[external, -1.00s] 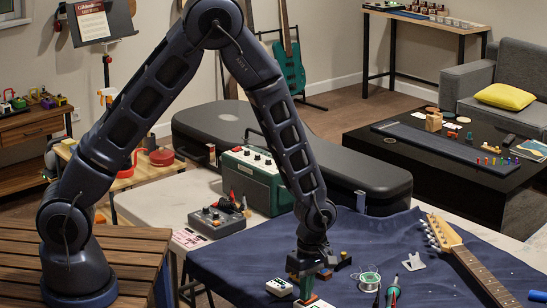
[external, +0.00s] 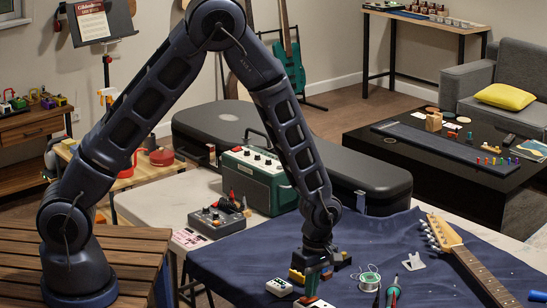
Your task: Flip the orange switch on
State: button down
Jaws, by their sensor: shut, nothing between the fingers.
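My gripper (external: 312,285) points down over the dark blue cloth (external: 235,263) near the bottom edge of the picture. Its narrow green fingers look shut, with nothing seen between them. The fingertips are just above or touching a small white device with red on top (external: 316,303), which the picture edge cuts off. A small white box with dark knobs (external: 279,287) lies just left of the gripper. I cannot make out which small part is the orange switch; the gripper may hide it.
A yellow block (external: 296,275) sits close to the gripper's left. A grey pedal unit (external: 216,220) and a green amplifier (external: 258,180) stand behind.

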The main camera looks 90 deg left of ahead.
jog(key=shift+r, duration=0.1)
notch_tip(320, 180, up, 14)
jog(key=w+a, duration=0.1)
jog(key=shift+w+a, duration=0.2)
jog(key=shift+f, duration=0.2)
jog(key=shift+s+d+r, duration=0.1)
jog(key=shift+s+d, duration=0.35)
jog(key=shift+s, duration=0.15)
jog(key=f, duration=0.4)
jog(key=s+f, duration=0.1)
jog(key=f, duration=0.3)
jog(key=d+f, duration=0.1)
jog(key=f, duration=0.4)
jog(key=shift+s+d+f, duration=0.1)
jog(key=shift+s, duration=0.05)
jog(key=shift+d+f, duration=0.1)
jog(key=shift+f, duration=0.25)
